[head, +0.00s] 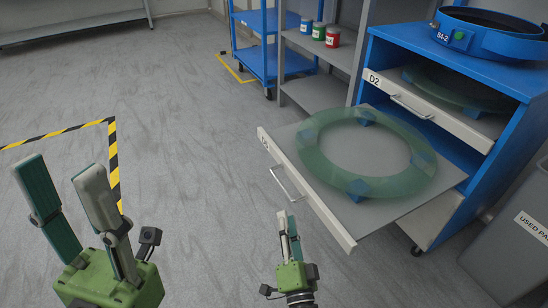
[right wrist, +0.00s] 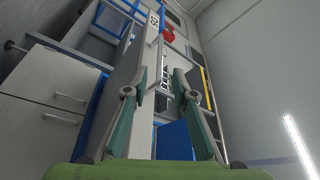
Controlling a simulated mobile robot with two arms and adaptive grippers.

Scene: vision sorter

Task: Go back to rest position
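My left gripper (head: 72,200) is at the lower left of the head view, its two fingers spread wide with nothing between them. My right gripper (head: 289,226) is at the lower middle of the head view, just left of the open drawer's front. In the right wrist view its fingers (right wrist: 157,90) stand apart and hold nothing. The pulled-out drawer (head: 290,168) carries a translucent green ring (head: 316,160) resting on blue blocks. The drawer handle (head: 284,184) is close above the right gripper, and I see no grip on it.
The blue cabinet (head: 480,75) stands at the right, with drawer D2 (head: 420,105) and a blue ring-shaped part (head: 490,32) on top. A grey bin (head: 510,240) is at the lower right. Shelves with cans (head: 319,31) stand behind. The floor at left is clear, with striped tape (head: 113,160).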

